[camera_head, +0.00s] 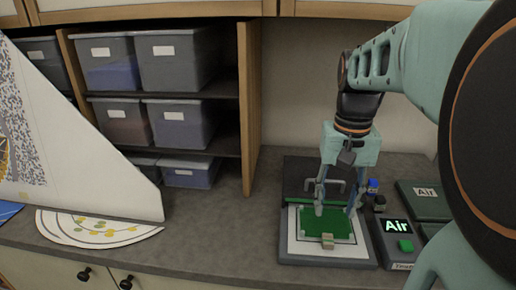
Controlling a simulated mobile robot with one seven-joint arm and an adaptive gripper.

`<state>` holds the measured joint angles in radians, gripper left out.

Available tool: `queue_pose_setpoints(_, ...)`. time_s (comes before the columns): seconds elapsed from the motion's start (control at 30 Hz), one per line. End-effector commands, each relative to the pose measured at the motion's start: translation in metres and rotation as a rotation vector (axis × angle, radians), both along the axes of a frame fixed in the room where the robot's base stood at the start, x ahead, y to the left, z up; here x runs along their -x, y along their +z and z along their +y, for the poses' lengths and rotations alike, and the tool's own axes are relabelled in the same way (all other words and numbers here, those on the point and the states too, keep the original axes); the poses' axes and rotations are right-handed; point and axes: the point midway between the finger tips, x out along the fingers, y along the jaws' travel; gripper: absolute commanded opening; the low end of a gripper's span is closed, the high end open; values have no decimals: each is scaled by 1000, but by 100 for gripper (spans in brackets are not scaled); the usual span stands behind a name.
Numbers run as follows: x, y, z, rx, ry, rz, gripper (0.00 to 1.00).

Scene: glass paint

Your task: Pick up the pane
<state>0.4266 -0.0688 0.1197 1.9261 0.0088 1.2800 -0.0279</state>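A green pane (314,224) lies flat inside a white border on a dark fixture (340,257) on the counter. My gripper (335,209) points down over the pane, with its fingers spread apart on the left and right. Nothing shows held between the fingers. The fingers cover part of the pane, and I cannot tell whether the fingertips touch it.
A control box (397,240) reading "Air" with a green button is to the right, near small bottles (373,186). A large white panel (85,130) leans at left. The counter between is clear.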

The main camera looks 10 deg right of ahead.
Motion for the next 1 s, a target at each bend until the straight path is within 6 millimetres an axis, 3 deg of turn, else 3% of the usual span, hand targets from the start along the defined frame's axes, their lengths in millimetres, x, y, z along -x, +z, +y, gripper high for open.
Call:
queue_pose_setpoints(0.3,1,-45,2,-2,1,8,39)
queue_pose_setpoints(0.53,1,-63,0,-2,1,7,39)
queue_pose_setpoints(0.8,1,-102,-2,-2,2,8,39)
queue_pose_setpoints(1.0,1,-107,-3,-1,2,3,39)
